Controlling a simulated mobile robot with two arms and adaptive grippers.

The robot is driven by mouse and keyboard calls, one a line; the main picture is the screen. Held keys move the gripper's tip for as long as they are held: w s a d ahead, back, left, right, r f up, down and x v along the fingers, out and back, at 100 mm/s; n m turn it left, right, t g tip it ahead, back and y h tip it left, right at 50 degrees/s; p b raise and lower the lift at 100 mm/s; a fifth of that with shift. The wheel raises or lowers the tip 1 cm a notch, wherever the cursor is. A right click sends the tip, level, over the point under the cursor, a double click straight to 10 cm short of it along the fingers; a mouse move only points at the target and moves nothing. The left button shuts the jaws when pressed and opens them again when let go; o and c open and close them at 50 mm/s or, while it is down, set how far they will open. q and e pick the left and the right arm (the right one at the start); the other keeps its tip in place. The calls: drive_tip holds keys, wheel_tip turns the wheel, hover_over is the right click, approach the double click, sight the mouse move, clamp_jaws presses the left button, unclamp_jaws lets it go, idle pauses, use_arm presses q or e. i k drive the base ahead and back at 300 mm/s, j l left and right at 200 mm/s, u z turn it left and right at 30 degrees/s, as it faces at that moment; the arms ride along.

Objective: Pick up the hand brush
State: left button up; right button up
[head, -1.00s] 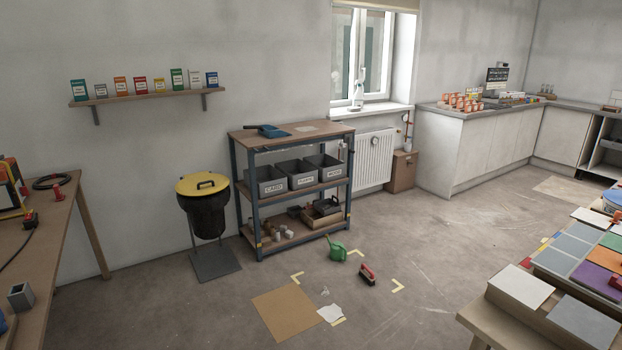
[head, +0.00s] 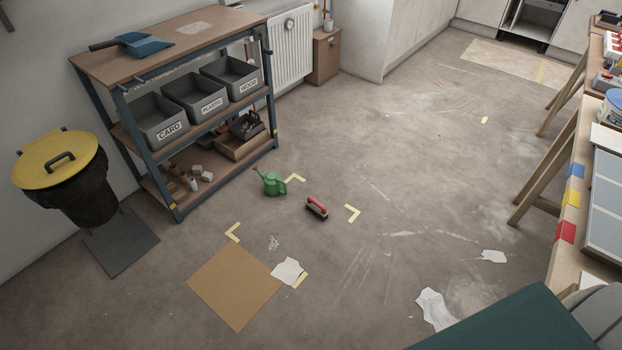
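The hand brush (head: 316,208), as far as I can tell, is the small red-topped block with a dark underside on the concrete floor, near the middle of the head view. It lies just right of a green watering can (head: 271,181), apart from it, between yellow corner marks on the floor. Neither of my grippers shows in the head view.
A shelf rack (head: 172,62) with grey bins and a blue dustpan (head: 145,44) on top stands left. A yellow-lidded bin (head: 58,161) is beside it. Cardboard (head: 237,287) and paper scraps (head: 288,271) lie on the floor. A table (head: 569,228) edges the right.

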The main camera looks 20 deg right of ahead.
sight(314, 205)
drive_tip(key=i+l+z, duration=0.2)
drive_tip(key=i+z, duration=0.15)
drive_tip(key=i, duration=0.3)
drive_tip(key=i+z, duration=0.4)
drive_tip(key=i, duration=0.25)
